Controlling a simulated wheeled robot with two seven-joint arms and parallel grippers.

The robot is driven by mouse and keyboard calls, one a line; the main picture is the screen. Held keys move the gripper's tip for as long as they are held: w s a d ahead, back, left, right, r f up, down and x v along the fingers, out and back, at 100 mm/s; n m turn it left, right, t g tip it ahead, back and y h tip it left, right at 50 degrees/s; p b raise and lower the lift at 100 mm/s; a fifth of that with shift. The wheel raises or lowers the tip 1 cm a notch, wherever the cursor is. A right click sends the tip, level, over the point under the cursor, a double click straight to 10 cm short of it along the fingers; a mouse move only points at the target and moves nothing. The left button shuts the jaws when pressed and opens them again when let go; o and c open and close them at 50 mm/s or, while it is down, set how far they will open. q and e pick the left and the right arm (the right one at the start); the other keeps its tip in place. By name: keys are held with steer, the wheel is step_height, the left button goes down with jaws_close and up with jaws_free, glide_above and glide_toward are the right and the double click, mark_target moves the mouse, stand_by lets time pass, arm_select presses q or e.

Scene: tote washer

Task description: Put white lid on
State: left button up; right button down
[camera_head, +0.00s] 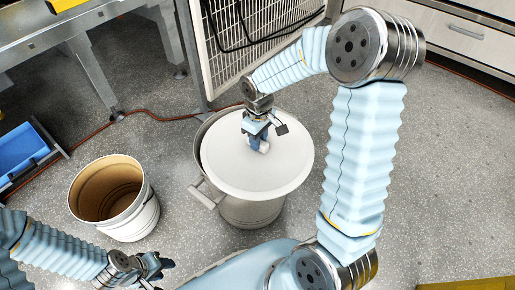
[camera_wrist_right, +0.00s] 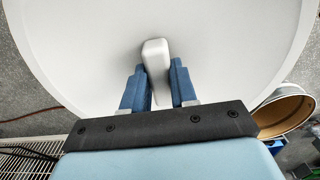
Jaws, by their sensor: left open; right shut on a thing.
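The round white lid (camera_head: 285,165) is over the large white bin (camera_head: 250,212). It sits off to the right, so a crescent of the bin's opening shows at the left; I cannot tell whether lid and rim touch. My right gripper (camera_head: 261,142) is shut on the lid's handle. In the right wrist view the fingers (camera_wrist_right: 160,88) stand either side of the white handle (camera_wrist_right: 155,58), and the lid (camera_wrist_right: 80,45) fills most of the picture. My left gripper (camera_head: 155,268) is open and empty at the lower left, apart from the bin.
An open bucket with a tan inside (camera_head: 140,215) stands left of the bin. A white mesh panel (camera_head: 225,60) stands behind. A blue tray (camera_head: 20,148) is at the far left, and an orange cable (camera_head: 170,118) runs over the floor. The floor at right is clear.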

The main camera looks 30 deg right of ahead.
stand_by(0.4)
steer(key=shift+r+p, duration=1.6)
steer(key=shift+r, duration=0.4)
arm_select(q)
step_height(320, 180, up, 3)
steer(key=shift+r, duration=0.1)
